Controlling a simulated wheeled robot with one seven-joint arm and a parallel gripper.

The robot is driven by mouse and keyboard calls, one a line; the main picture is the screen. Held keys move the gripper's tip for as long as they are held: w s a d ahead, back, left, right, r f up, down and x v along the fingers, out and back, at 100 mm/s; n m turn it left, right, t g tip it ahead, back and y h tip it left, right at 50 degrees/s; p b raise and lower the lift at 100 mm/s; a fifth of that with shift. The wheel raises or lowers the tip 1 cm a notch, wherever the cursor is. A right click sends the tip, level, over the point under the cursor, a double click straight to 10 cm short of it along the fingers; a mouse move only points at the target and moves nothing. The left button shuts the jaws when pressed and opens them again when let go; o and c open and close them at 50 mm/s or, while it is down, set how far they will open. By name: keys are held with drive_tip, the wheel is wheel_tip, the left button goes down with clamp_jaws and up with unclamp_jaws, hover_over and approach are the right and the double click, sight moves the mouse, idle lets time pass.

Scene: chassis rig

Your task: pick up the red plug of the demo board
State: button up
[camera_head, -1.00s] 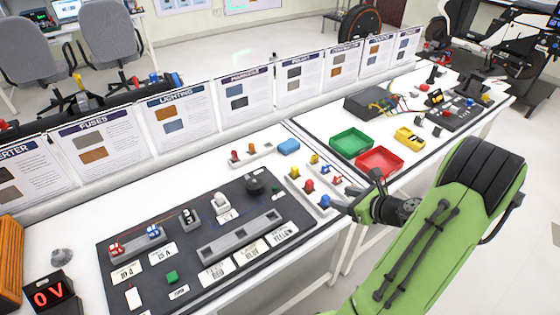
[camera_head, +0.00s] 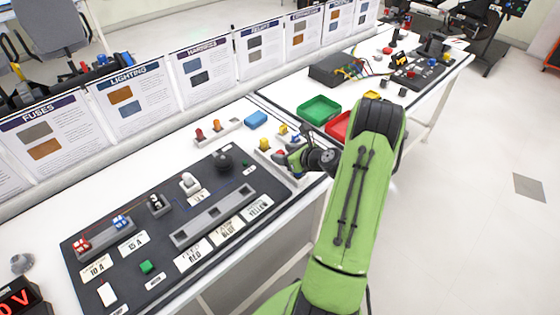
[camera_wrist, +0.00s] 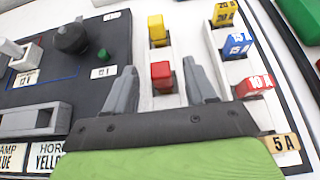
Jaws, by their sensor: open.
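The red plug (camera_wrist: 161,76) stands in a pale strip in the wrist view, in line with a yellow plug (camera_wrist: 157,30) beyond it. In the head view the red plug is mostly hidden by my gripper (camera_head: 290,158), which is at the near end of that strip. In the wrist view my gripper (camera_wrist: 160,68) is open and empty, with one finger on each side of the red plug in the picture. I cannot tell whether the fingertips are down at the plug's height. The dark demo board (camera_head: 123,278) lies left of the strip.
A second strip right of my gripper holds a blue 15 A fuse (camera_wrist: 239,45), a red 10 A fuse (camera_wrist: 254,86) and others, close to the right finger. A black knob (camera_wrist: 72,36) stands to the left. Green (camera_head: 319,110) and red (camera_head: 337,126) trays lie beyond.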

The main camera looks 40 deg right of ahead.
clamp_jaws()
idle(0.3)
drive_tip(key=shift+r, duration=0.15)
